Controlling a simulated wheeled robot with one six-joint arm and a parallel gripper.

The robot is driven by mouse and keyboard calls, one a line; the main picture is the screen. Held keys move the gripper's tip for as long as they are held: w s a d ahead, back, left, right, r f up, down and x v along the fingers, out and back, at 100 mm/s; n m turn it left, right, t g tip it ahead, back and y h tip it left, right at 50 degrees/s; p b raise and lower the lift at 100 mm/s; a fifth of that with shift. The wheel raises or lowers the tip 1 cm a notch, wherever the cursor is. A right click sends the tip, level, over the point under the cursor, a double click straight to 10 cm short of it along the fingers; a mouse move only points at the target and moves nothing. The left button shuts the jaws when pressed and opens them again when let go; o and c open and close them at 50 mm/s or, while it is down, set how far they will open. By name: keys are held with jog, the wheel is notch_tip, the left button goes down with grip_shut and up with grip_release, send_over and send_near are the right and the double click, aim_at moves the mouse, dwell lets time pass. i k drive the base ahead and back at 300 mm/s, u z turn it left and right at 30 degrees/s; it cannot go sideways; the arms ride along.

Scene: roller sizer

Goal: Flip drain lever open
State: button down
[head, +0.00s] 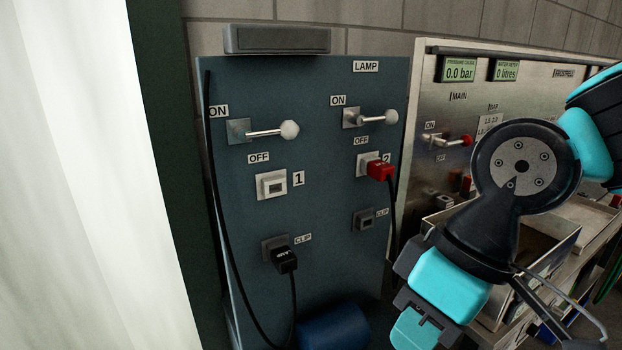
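No lever labelled drain can be made out. On the steel panel at right, a lever with a red knob (466,140) sits under the MAIN label, by an ON mark. My arm covers much of that panel to its right. On the blue-grey panel, two levers with pale knobs stick out to the right, a left lever (289,130) and a lamp lever (390,116), each between ON and OFF labels. My gripper (420,322) is low in the head view, in front of the panels and apart from the levers. Its fingertips are not clear.
A red plug (380,171) sits in socket 2, and a black plug (286,260) sits in a lower clip; both have hanging cables. An open metal tray (548,264) stands behind my arm. A dark blue cylinder (335,328) lies below the panel. A white curtain (85,180) hangs at left.

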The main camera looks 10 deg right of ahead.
aim_at(568, 307)
jog(key=z, duration=2.2)
jog(key=k, duration=1.35)
jog(key=z, duration=0.3)
jog(key=i, duration=0.35)
jog(key=u, duration=0.6)
jog(key=i, duration=1.4)
jog(key=z, duration=0.55)
